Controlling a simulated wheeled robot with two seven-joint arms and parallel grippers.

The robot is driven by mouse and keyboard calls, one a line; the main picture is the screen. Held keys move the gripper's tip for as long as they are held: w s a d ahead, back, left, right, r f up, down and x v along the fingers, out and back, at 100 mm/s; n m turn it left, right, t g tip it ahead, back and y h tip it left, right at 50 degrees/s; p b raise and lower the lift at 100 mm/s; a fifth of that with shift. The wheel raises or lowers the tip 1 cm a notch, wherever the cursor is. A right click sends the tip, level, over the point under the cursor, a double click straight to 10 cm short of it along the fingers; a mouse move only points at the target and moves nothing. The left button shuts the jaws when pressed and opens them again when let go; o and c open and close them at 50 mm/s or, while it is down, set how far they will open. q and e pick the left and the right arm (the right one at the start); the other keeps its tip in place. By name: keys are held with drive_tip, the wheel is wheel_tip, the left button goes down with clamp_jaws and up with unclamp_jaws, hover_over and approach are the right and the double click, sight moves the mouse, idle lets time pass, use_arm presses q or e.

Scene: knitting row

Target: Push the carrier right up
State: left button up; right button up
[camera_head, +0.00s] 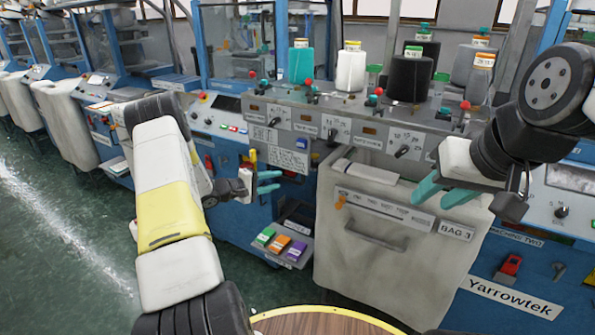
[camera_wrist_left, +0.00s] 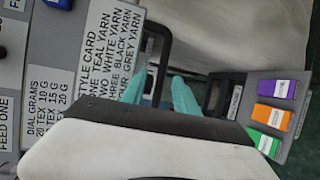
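I cannot make out for sure which part is the carrier. My left gripper (camera_head: 268,182) is in front of the blue machine front, left of the white bag bin, its two teal fingers apart. In the left wrist view the left gripper (camera_wrist_left: 158,92) shows its fingers with a gap between them. A black bent bar (camera_wrist_left: 163,55) shows beyond and between the fingertips; I cannot tell whether they touch it. My right gripper (camera_head: 440,192) is open and empty in front of the bag bin's upper right.
The bag bin (camera_head: 370,275) marked BAG 3 fills the middle. A small tray with green, orange and purple blocks (camera_head: 281,243) juts out below my left gripper. Yarn cones (camera_head: 350,70) stand on the machine top. A round table edge (camera_head: 325,309) is at the bottom.

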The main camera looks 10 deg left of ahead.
use_arm(q)
drive_tip(key=x, duration=0.8)
drive_tip(key=shift+w+f, duration=0.2)
drive_tip(key=shift+w, duration=0.05)
clamp_jaws()
idle(1.1)
